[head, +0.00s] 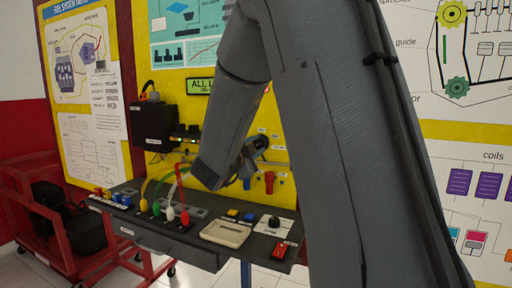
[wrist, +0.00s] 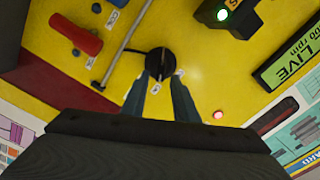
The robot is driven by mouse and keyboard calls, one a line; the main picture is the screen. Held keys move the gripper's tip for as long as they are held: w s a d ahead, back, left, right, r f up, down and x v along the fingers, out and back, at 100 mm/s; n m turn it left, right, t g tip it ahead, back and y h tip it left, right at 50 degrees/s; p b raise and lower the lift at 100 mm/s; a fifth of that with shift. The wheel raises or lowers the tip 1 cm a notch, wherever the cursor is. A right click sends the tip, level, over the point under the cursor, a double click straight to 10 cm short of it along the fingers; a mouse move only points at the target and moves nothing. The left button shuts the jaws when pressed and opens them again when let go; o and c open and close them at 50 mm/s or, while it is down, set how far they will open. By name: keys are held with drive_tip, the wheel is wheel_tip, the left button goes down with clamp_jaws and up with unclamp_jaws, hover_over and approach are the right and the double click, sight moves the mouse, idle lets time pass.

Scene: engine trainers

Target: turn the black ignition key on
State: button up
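The black ignition key (wrist: 160,60) sits on a round black switch on the yellow panel, in the upper middle of the wrist view. My gripper (wrist: 162,78) points at it, with one finger on each side of the key's near part. The fingers stand apart, and I cannot tell whether either touches the key. In the head view my gripper (head: 250,158) is close to the yellow panel, above the desk, and the arm hides much of it. I cannot make out the key there.
A red cylinder (wrist: 77,34) and a grey rod (wrist: 124,42) are near the key in the wrist view.

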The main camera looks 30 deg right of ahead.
drive_tip(key=shift+a, duration=0.1)
drive_tip(key=b+v, duration=0.1)
drive_tip(key=v, duration=0.6)
drive_tip(key=shift+s+a, duration=0.25)
idle(0.4)
